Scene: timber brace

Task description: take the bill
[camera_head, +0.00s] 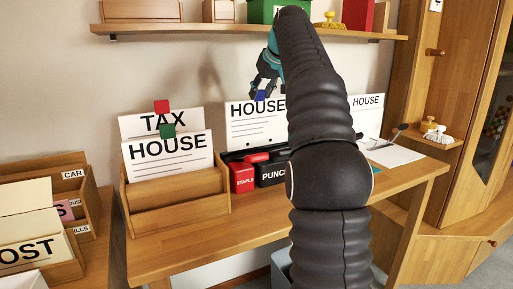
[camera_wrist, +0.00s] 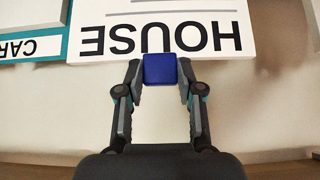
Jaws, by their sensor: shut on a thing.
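A white sheet marked HOUSE (camera_head: 254,133) with a blue tab (camera_head: 261,96) stands upright at the back of the desk, behind the black tray. My gripper (camera_head: 265,88) is at its top edge, partly hidden by my arm. In the wrist view my gripper (camera_wrist: 159,72) is shut on the blue tab (camera_wrist: 160,68), and the HOUSE sheet (camera_wrist: 200,15) shows upside down beyond it. Whether its lower edge touches anything is hidden. Other sheets, TAX (camera_head: 140,122) with a red tab and HOUSE (camera_head: 165,166) with a green tab, stand in a wooden desk holder (camera_head: 180,202).
A red stapler box (camera_head: 242,178) and black punch box (camera_head: 270,175) stand in front of the held sheet. Another HOUSE sheet (camera_head: 368,115) is right of my arm. A shelf (camera_head: 190,31) hangs above. A wooden sorter (camera_head: 90,215) with CAR and BILLS labels is at left.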

